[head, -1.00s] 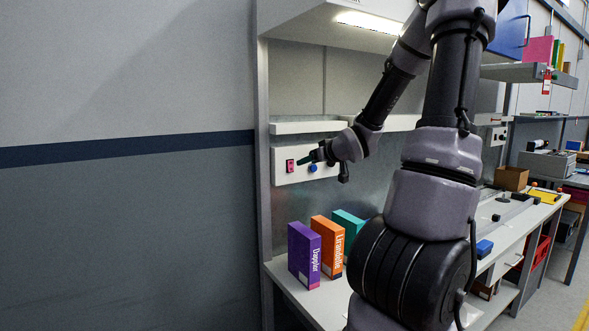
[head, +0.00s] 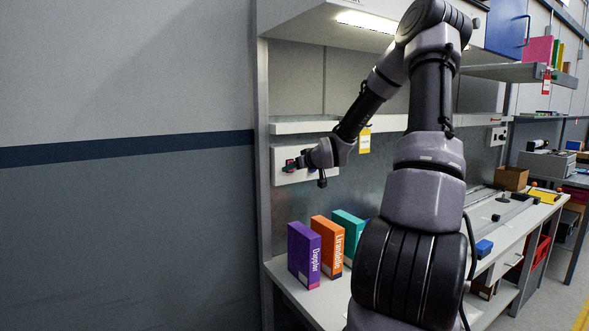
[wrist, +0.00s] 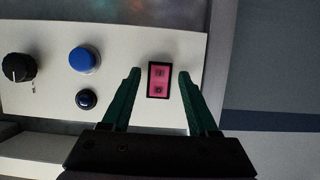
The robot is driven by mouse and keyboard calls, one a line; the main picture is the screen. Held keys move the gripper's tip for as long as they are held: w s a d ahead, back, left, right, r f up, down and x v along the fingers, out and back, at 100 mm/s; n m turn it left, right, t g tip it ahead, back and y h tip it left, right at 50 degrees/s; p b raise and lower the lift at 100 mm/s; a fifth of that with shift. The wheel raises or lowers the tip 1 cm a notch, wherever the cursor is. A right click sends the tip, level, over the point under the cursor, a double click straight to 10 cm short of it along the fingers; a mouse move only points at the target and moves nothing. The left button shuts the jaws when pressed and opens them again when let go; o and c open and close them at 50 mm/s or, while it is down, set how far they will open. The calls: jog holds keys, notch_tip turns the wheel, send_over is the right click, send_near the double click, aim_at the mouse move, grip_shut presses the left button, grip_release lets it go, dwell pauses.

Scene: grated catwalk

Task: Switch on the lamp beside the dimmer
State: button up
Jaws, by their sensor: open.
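A white control panel (wrist: 45,125) fills much of the wrist view. It carries a black dimmer knob (wrist: 18,67) at the left, a round blue button (wrist: 84,60), a small dark blue knob or button (wrist: 86,99) and a pink rocker switch (wrist: 159,80) in a black frame. My gripper (wrist: 159,77) is open, its green fingers on either side of the pink rocker; I cannot tell whether they touch the panel. In the head view my gripper (head: 290,166) is at the left end of the panel (head: 295,177) and hides most of its controls. A lit lamp strip (head: 368,22) is under the overhead cabinet.
Purple (head: 304,255), orange (head: 327,245) and teal (head: 346,232) boxes stand on the bench below the panel. A shelf (head: 300,125) runs just above the panel. A yellow tag (head: 365,140) hangs by the shelf. The bench's side post (head: 263,190) is close at the left.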

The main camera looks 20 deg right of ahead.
grip_shut()
jog(key=shift+f+t+y, duration=0.15)
jog(key=shift+f+t, duration=0.05)
jog(key=shift+t, duration=0.45)
jog(key=shift+f+t+y, duration=0.15)
jog(key=shift+t, duration=0.5)
